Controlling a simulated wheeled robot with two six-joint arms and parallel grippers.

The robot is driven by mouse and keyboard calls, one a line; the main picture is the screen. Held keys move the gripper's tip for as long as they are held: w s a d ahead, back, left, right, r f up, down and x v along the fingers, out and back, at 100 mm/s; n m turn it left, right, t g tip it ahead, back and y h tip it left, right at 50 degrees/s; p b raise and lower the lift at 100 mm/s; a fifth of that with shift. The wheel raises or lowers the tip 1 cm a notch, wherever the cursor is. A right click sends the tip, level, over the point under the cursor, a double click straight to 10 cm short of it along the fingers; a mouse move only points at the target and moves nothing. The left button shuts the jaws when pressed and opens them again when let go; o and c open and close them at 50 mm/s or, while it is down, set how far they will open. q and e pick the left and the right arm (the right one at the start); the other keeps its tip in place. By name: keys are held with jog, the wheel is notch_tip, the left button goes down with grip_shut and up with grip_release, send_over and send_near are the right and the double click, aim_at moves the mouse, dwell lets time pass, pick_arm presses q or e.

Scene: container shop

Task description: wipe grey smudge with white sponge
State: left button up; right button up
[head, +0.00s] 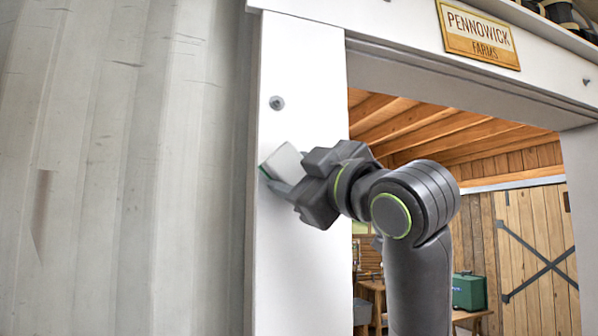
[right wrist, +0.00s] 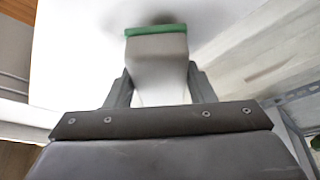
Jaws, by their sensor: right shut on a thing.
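My right gripper (head: 288,182) is shut on the white sponge (head: 283,160), which has a green face turned to the white door post (head: 300,270). In the right wrist view the sponge (right wrist: 160,68) sits between the two fingers (right wrist: 158,82), its green edge (right wrist: 155,29) at or close to the white surface. A blurred grey patch (right wrist: 205,42) shows around that edge; I cannot tell how much is smudge and how much is shadow. In the head view no smudge shows on the post; the gripper and sponge hide part of it. My left gripper is not in view.
A round bolt (head: 277,102) sticks out of the post above the sponge. A corrugated grey wall (head: 100,170) stands to the left. Right of the post is an open doorway into a wooden room with a green box (head: 469,291). A farm sign (head: 478,34) hangs above.

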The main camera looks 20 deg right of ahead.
jog(key=shift+w, duration=0.1)
dwell(0.3)
jog(key=shift+w, duration=0.95)
jog(key=shift+d, duration=0.1)
jog(key=shift+d, duration=1.8)
jog(key=d, duration=0.3)
jog(key=shift+w+d, duration=0.2)
jog(key=shift+d, duration=0.05)
